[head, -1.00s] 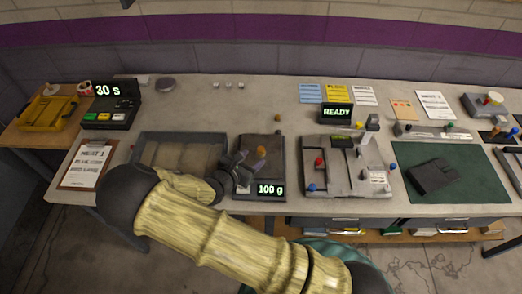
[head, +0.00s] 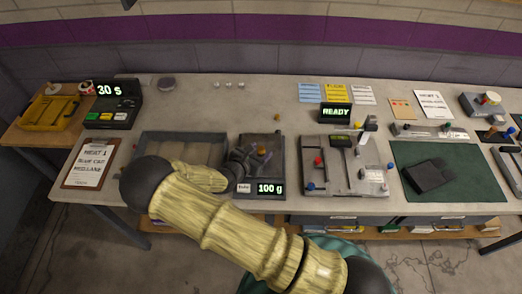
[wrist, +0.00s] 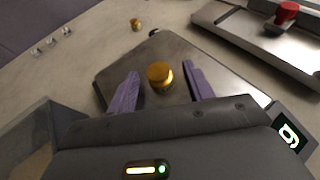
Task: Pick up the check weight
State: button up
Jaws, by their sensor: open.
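The check weight (wrist: 160,77) is a small brass cylinder with a knob top. It stands upright on the dark plate of the scale (wrist: 140,58), whose display reads 100 g in the head view. In the wrist view my gripper (wrist: 158,88) is open, with one purple finger on each side of the weight and a gap to both. In the head view my gripper (head: 253,158) is over the scale, and the weight (head: 262,151) shows just past it.
A grey tray (head: 186,134) is left of the scale. A slot track unit (head: 342,185) with coloured knobs stands to the right, beside a READY display (head: 336,112). A second small brass piece (head: 277,117) sits behind the scale. Bare tabletop (head: 215,105) lies further back.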

aim_at(259, 151)
jog(key=shift+c, duration=0.2)
grip_shut()
jog(key=shift+r, duration=0.15)
notch_tip(259, 151, up, 10)
jog(key=shift+f+b, duration=0.1)
jog(key=shift+b, duration=0.9)
jog(key=shift+f, duration=0.1)
